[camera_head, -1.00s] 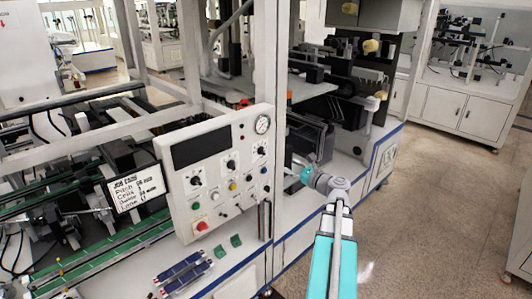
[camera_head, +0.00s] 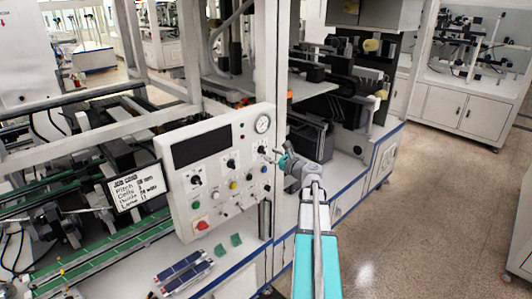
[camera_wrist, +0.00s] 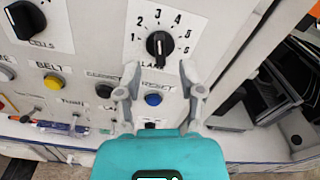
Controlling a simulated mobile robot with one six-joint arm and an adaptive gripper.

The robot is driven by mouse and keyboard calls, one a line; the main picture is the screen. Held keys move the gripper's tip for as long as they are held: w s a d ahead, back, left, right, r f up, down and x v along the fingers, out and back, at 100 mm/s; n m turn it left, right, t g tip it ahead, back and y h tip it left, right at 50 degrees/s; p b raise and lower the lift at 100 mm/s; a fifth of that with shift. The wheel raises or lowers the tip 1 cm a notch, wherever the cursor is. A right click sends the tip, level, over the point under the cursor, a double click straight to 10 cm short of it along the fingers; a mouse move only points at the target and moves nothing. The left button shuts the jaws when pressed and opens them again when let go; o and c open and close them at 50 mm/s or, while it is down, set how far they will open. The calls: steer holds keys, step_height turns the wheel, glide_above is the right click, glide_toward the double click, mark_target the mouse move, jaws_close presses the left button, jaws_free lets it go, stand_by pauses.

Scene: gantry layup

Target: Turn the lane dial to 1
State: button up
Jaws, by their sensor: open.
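The lane dial (camera_wrist: 158,43) is a black knob on a white plate numbered 1 to 6, at the upper middle of the wrist view. A white mark shows on the knob, but I cannot tell surely which number it points to. In the head view the dial (camera_head: 262,150) is at the right side of the control panel (camera_head: 218,205). My gripper (camera_wrist: 160,90) is open, its two fingers apart below the dial, with nothing between them but the view of the panel. In the head view my gripper (camera_head: 279,156) is just right of the dial, close to the panel.
A blue button (camera_wrist: 153,99) shows between my fingers, and a yellow button (camera_wrist: 53,82) is to the left. The cells dial (camera_wrist: 25,19) is at the upper left. A gauge (camera_head: 262,124) sits above the lane dial. A frame post (camera_head: 272,60) rises behind the panel.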

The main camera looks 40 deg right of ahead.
mark_target(263, 151)
steer(key=shift+w+a, duration=0.15)
steer(key=shift+w, duration=1.6)
jaws_close()
